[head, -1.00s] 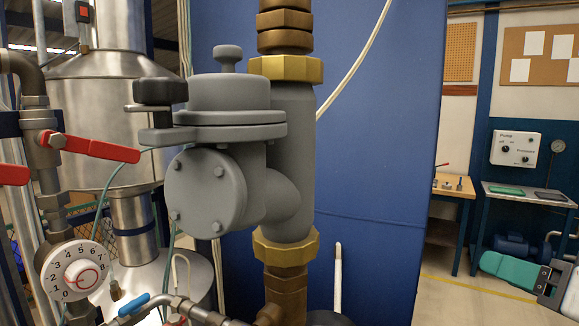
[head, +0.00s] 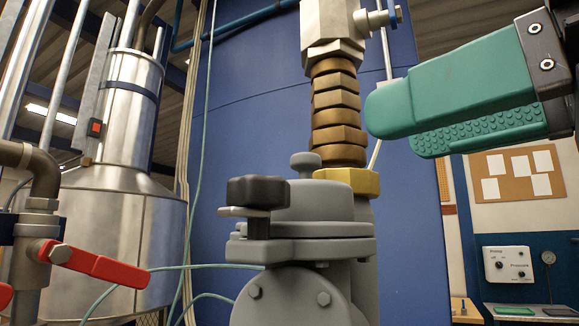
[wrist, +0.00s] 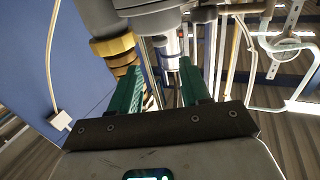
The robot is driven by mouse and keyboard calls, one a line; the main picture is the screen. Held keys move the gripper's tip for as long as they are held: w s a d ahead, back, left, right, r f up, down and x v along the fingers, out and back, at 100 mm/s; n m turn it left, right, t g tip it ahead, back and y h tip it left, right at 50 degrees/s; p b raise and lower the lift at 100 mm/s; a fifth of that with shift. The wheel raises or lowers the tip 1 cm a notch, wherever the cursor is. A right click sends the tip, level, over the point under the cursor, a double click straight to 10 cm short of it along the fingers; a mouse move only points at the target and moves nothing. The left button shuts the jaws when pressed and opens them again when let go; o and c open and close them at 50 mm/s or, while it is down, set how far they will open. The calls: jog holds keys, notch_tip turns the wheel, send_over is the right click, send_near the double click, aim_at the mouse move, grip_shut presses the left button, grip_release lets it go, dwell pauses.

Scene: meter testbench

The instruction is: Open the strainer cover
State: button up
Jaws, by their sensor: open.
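The grey strainer (head: 300,289) stands in the lower middle of the head view, and its round cover (head: 310,202) with a small top knob sits flat on the body. A black clamp knob (head: 257,191) is at the cover's left front side. My gripper (head: 385,115), with green ridged fingers, is at the upper right, higher than the cover and to its right, touching nothing that I can make out. In the wrist view the two fingers (wrist: 158,85) are apart with nothing between them. Part of the grey strainer (wrist: 160,17) shows at the top there.
A brass nut (head: 347,182) and stacked pipe (head: 338,105) rise behind the cover, close to my fingers. A red-handled valve (head: 100,263) and a steel vessel (head: 125,225) stand left. A blue panel (head: 240,110) is behind. Open space lies above the black knob.

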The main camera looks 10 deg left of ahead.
aim_at(316, 155)
jog(key=p+x, duration=0.5)
jog(key=x, duration=0.5)
jog(key=shift+w+a, duration=0.25)
jog(key=shift+a, duration=0.05)
jog(key=shift+c, duration=0.5)
grip_shut()
